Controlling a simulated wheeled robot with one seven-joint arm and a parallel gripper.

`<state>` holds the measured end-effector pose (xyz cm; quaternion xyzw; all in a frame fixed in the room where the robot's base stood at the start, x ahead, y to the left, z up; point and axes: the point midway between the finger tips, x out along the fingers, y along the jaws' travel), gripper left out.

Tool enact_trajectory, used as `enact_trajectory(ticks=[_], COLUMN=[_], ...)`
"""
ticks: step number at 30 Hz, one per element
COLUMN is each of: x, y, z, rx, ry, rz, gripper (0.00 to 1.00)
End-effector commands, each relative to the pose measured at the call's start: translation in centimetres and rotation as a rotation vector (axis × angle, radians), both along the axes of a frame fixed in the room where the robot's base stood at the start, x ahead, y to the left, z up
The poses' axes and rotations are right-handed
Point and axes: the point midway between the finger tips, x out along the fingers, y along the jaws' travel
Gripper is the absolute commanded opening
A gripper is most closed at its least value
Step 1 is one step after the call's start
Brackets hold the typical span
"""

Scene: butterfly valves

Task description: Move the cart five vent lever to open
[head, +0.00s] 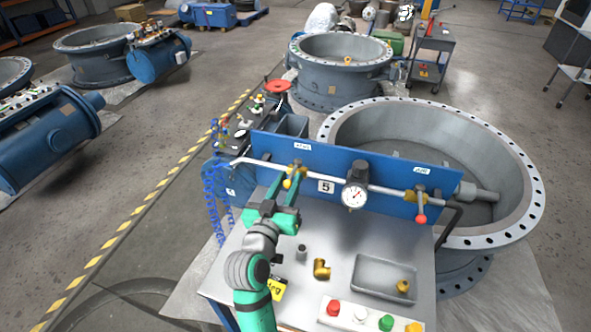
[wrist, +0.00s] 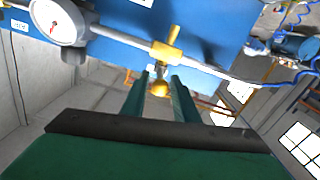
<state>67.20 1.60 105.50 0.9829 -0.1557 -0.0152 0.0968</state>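The cart marked 5 (head: 326,186) has a blue back panel (head: 372,165) carrying a horizontal pipe with a gauge (head: 354,196). A left brass valve (head: 298,170) and a right brass valve with a red lever (head: 421,205) sit on it. The red lever hangs down. Small labels are above both valves; I cannot read which is the vent. My gripper (head: 286,188) is at the left valve. In the wrist view, that valve (wrist: 165,50) has a yellow knob (wrist: 158,88) between or just beyond the open fingertips (wrist: 160,82). Contact is not clear.
The cart top holds a brass elbow (head: 321,268), a grey tray (head: 385,279) with a brass fitting, and a button box (head: 365,317). A large flanged ring (head: 530,190) stands close behind the cart. Blue coiled hoses (head: 217,190) hang at the left.

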Motion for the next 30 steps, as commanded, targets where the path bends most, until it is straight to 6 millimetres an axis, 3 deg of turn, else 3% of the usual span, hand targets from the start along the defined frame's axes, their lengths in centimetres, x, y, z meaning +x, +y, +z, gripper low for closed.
enact_trajectory(ticks=[3, 9, 21, 22, 25, 30], x=[2.0, 4.1, 4.8, 4.8, 4.8, 4.8], y=[-0.7, -1.4, -1.7, -1.7, -1.7, -1.8], z=[0.1, 0.0, 0.0, 0.0, 0.0, 0.0], rx=[0.001, 0.000, 0.000, 0.000, 0.000, -0.001], ry=[-0.001, 0.001, 0.000, 0.000, 0.000, 0.001], rz=[-0.002, -0.001, -0.001, -0.001, -0.001, -0.003], gripper=[0.27, 0.27, 0.27, 0.25, 0.01, 0.00])
